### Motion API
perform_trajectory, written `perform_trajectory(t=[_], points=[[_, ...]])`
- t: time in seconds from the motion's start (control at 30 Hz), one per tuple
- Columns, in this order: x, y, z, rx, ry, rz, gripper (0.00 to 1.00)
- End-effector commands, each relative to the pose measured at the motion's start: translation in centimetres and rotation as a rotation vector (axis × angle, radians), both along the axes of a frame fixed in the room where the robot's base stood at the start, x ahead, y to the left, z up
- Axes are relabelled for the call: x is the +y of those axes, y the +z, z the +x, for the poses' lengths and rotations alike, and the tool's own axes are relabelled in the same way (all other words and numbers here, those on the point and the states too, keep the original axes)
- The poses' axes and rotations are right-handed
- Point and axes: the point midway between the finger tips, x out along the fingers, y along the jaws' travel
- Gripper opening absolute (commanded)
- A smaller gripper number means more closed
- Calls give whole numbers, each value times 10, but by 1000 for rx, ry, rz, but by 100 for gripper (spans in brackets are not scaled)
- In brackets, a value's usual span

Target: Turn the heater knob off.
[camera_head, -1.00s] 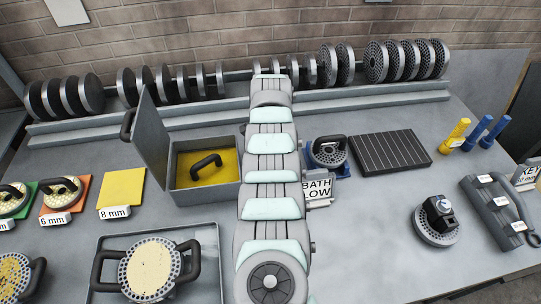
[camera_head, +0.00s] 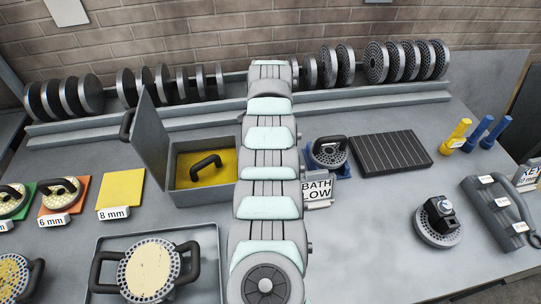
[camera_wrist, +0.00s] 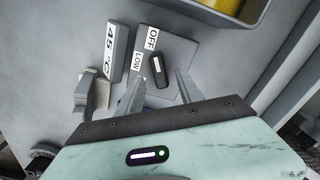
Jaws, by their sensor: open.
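The heater knob (camera_wrist: 160,74) is a black bar with a white mark, on a grey plate in the wrist view. Its marked end points up and slightly left, towards the OFF label (camera_wrist: 152,38). The LOW label (camera_wrist: 138,62) is to its left. My gripper (camera_wrist: 161,78) is open, with one finger on each side of the knob. I cannot tell whether either finger touches it. In the head view my arm hides the knob and the gripper.
A grey block marked 45 °C (camera_wrist: 113,48) stands left of the knob plate. An open grey box with a yellow inside (camera_head: 225,155) is left of my arm. A BATH LOW sign (camera_head: 317,188) and a die on a blue stand (camera_head: 328,155) are to its right.

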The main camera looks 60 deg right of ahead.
Motion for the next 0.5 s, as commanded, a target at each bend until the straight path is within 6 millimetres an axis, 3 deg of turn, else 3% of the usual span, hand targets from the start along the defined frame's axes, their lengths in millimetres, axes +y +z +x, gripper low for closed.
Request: perform_trajectory(t=[0.2, 0.5], points=[[0, 44, 1, -4, -1, -2, 44], [0, 69, 0, 0, -1, 1, 44]])
